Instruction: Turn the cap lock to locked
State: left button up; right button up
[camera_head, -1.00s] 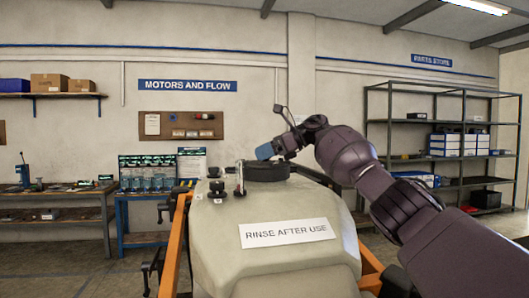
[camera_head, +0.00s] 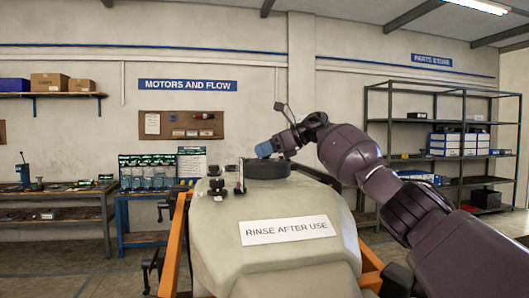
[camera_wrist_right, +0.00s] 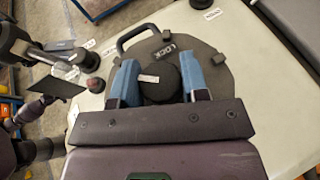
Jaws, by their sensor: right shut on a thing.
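The dark round cap (camera_head: 268,171) sits on top of the pale tank (camera_head: 215,235), and it also shows in the right wrist view (camera_wrist_right: 232,78). The black round cap lock knob (camera_wrist_right: 160,80) stands on the cap with a small white tag on it. A "LOCK" marking (camera_wrist_right: 163,52) and a loop handle (camera_wrist_right: 135,36) are beside it. My right gripper (camera_head: 264,150) has its blue fingers on either side of the knob, shut on it. The knob is hidden in the head view. My left gripper cannot be made out.
Black fittings (camera_head: 216,186) stand on the tank left of the cap. A "RINSE AFTER USE" label (camera_head: 288,230) is on the tank's front. Orange frame bars (camera_head: 174,245) run along its sides. A workbench (camera_head: 55,195) is at left and a metal shelf rack (camera_head: 445,130) at right.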

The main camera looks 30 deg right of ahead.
jog(key=m+t+h+b, duration=0.1)
jog(key=m+t+h, duration=0.2)
jog(key=m, duration=0.1)
jog(key=shift+h, duration=0.4)
jog(key=shift+m+t+h+b, duration=0.35)
jog(key=shift+m+t+h, duration=0.25)
jog(key=shift+m+h, duration=0.2)
jog(key=m+h+b, duration=0.1)
jog(key=m+h, duration=0.1)
jog(key=shift+f+t+h, duration=0.15)
jog(key=shift+t+h, duration=0.15)
jog(key=shift+t, duration=0.1)
jog(key=m+h+b, duration=0.2)
jog(key=m+h, duration=0.1)
jog(key=shift+a+m+h+b, duration=0.1)
jog(key=shift+m+h+b, duration=0.2)
jog(key=shift+h+b, duration=0.1)
jog(key=m+h, duration=0.2)
jog(key=shift+h+b, duration=0.3)
jog(key=shift+b, duration=0.1)
jog(key=shift+m+g+h, duration=0.6)
jog(key=shift+m+h, duration=0.4)
jog(key=shift+m, duration=0.1)
jog(key=o, duration=0.9)
